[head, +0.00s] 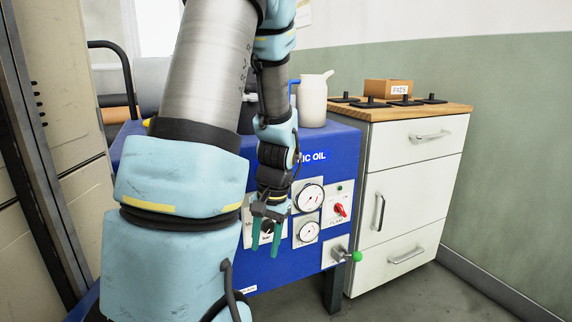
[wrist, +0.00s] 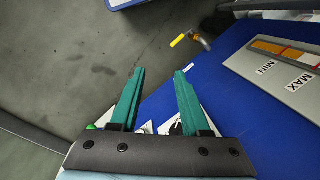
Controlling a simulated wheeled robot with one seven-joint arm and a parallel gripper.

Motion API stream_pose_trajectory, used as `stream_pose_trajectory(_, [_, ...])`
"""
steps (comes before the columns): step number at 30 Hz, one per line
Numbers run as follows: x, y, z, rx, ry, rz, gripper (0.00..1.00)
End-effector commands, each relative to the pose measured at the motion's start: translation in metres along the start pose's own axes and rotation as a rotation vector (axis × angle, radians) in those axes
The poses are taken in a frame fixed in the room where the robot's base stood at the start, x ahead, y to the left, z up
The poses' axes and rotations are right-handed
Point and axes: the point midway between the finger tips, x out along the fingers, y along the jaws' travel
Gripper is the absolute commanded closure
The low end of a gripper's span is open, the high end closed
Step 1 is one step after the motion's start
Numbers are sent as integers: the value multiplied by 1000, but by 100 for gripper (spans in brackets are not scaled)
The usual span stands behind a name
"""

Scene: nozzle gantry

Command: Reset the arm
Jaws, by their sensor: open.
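My gripper (head: 265,238) hangs in front of the blue oil unit (head: 285,268) in the head view, with its green fingers pointing down. In the wrist view the two green fingers of my gripper (wrist: 157,95) stand apart with nothing between them. My arm fills the left and middle of the head view and hides part of the blue unit. In the wrist view a blue surface (wrist: 245,110) lies under and to the right of the fingers.
The blue unit carries gauges (head: 310,197), a red switch (head: 340,210) and a green-knobbed valve (head: 356,256). A white jug (head: 314,103) stands on top. A white cabinet (head: 410,185) with a box (head: 388,87) is at the right. The wrist view shows a yellow-handled valve (wrist: 178,40) and a MIN/MAX plate (wrist: 285,75).

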Motion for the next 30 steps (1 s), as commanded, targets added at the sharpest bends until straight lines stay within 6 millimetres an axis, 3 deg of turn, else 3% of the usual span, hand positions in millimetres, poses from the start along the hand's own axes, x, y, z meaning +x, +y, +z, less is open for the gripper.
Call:
stream_pose_trajectory(3, [-22,-4,20,-106,62,59,54])
stream_pose_trajectory(12, [-54,-8,58,-289,176,125,54])
stream_pose_trajectory(23, [-133,-18,61,-285,174,126,54])
stream_pose_trajectory(30, [-205,-28,65,-285,173,126,54])
